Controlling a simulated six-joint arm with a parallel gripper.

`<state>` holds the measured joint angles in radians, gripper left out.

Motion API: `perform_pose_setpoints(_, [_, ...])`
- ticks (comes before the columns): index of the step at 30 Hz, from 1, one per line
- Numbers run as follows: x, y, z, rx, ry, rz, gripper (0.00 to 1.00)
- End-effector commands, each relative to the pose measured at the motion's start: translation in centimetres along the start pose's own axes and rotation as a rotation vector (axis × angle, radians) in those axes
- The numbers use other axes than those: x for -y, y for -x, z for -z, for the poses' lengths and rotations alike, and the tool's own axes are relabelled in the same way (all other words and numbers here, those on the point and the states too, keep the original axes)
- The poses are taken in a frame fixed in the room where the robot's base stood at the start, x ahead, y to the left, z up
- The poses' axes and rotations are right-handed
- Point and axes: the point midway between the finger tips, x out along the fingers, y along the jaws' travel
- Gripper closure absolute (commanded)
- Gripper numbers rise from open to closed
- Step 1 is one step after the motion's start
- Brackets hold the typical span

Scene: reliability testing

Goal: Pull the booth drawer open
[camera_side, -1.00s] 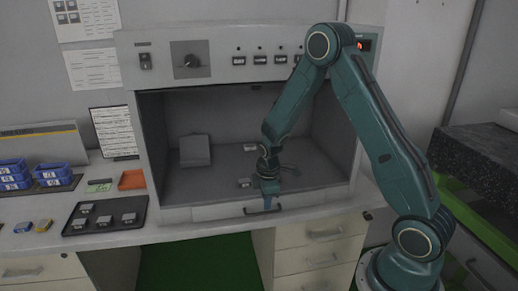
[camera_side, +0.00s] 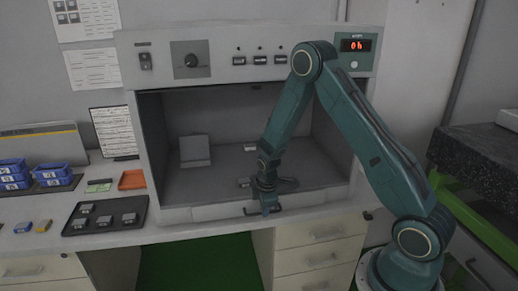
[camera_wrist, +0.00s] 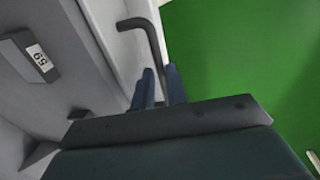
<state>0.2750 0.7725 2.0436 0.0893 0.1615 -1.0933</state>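The booth drawer (camera_side: 318,207) is a shallow pale front under the booth opening, with a dark bar handle (camera_wrist: 142,24) that shows clearly in the wrist view. In the side view my gripper (camera_side: 267,208) points down at the handle and hides part of it. In the wrist view my gripper's two blue fingers (camera_wrist: 160,84) stand on either side of the handle bar, with a narrow gap. I cannot tell whether they press on it. The drawer looks closed or nearly so.
The booth holds small grey blocks, one labelled 59 (camera_wrist: 38,56), and a larger grey block (camera_side: 195,151). A dark tray of parts (camera_side: 72,228) and blue bins (camera_side: 55,172) stand at left. Below the drawer is open space over green floor (camera_side: 195,262).

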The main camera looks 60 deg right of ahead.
Motion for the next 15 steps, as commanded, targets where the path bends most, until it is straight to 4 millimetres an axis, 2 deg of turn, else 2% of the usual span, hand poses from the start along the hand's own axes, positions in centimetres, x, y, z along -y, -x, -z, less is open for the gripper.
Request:
perform_pose_setpoints(1, [0.00, 0.01, 0.00, 0.000, 0.000, 0.000, 0.96])
perform_pose_setpoints(2, [0.00, 0.01, 0.00, 0.000, 0.000, 0.000, 1.00])
perform_pose_setpoints(15, [0.75, 0.17, 0.01, 0.000, 0.002, 0.001, 1.00])
